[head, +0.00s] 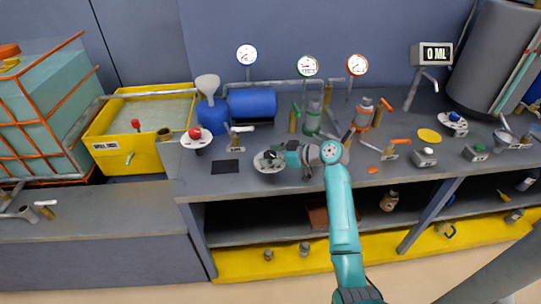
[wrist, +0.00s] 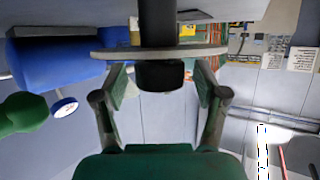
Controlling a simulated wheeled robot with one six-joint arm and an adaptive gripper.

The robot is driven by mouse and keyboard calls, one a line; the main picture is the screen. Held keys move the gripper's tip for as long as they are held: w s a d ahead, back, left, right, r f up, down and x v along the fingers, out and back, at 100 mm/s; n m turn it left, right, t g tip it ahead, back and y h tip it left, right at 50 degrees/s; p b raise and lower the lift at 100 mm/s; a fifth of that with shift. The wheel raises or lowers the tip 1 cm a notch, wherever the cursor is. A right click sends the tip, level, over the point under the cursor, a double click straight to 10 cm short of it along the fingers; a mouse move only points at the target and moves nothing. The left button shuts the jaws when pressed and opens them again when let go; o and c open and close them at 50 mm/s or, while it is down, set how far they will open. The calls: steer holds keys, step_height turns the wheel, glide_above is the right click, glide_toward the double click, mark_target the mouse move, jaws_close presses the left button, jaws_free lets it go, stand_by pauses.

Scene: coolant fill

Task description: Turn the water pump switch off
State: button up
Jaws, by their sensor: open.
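A round pale plate (head: 262,167) with a dark knob stands on the bench; in the wrist view the plate (wrist: 115,54) sits on a black post, with the black knob (wrist: 160,76) beyond the fingers' gap. My gripper (head: 285,155) is open, level with the knob from its right, one finger to each side of it in the wrist view (wrist: 158,90). I cannot tell if the fingers touch it. A similar plate with a red knob (head: 195,133) stands further left. The lettering is too small to read which is the water pump switch.
Behind are a blue tank (head: 252,103), a blue funnel jug (head: 211,112) and several dial gauges (head: 247,54). A yellow basin (head: 104,137) is at left. A black mat (head: 225,167) lies left of the plate.

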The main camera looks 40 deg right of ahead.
steer(key=v, duration=1.2)
stand_by(0.3)
